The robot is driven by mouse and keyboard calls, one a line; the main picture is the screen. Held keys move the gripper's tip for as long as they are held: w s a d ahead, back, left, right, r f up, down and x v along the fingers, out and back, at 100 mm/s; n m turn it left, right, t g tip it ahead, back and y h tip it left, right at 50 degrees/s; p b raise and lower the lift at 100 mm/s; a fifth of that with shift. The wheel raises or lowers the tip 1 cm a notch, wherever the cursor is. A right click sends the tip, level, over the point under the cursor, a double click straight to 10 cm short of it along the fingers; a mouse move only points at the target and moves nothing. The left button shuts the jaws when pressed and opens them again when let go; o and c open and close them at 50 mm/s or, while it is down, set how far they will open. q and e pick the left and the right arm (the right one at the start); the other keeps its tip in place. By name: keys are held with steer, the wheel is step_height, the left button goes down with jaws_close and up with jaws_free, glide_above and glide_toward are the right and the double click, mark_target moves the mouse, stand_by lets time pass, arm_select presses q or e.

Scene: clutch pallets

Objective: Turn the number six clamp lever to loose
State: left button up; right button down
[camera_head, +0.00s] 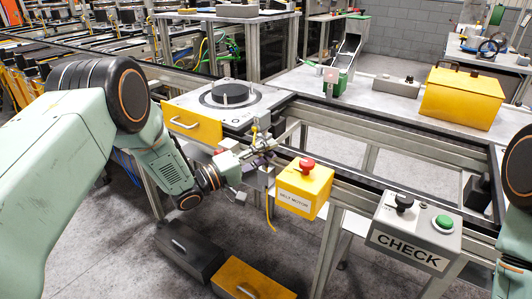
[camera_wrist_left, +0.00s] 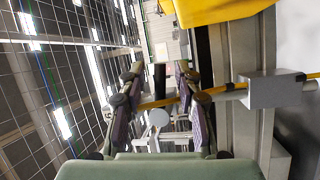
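I cannot make out a clamp lever marked six in either view. My left gripper (camera_head: 262,160) is at the conveyor's near side, between the yellow-fronted pallet station and the yellow BELT MOTOR box (camera_head: 304,188). In the left wrist view my left gripper (camera_wrist_left: 157,72) has its two purple-padded fingers spread apart. A pale round disc (camera_wrist_left: 158,118) and a thin yellow cable (camera_wrist_left: 155,104) show in the gap between them; I cannot tell how deep they lie. Nothing looks gripped. My right arm shows at the right edge of the head view, its gripper out of frame.
A pallet with a dark round clutch plate (camera_head: 230,95) sits behind my left gripper. A grey CHECK box (camera_head: 414,232) with a black knob and green button is on the right. A grey block (camera_wrist_left: 273,92) on a rod is beside the right finger. Two cases stand on the floor.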

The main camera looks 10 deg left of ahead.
arm_select(q)
steer(key=v, duration=1.2)
steer(key=s+f+m+g+y, duration=0.2)
steer(key=s+f+y, duration=0.25)
steer(key=f, duration=0.45)
steer(key=s+f+m+g+y, duration=0.15)
steer(key=s+f+y, duration=0.3)
steer(key=f, duration=0.45)
steer(key=s+f+m+g+y, duration=0.1)
steer(key=s+f+g, duration=0.1)
steer(key=s, duration=0.7)
steer(key=s+f+g+y+b, duration=0.1)
steer(key=s+g, duration=0.4)
steer(key=s, duration=0.5)
steer(key=s+d+f+m+g+y, duration=0.1)
steer(key=s+f+g+y, duration=0.1)
steer(key=s, duration=0.8)
steer(key=shift+f+m+g+b, duration=0.35)
steer(key=shift+f+g, duration=0.4)
steer(key=shift+f, duration=0.25)
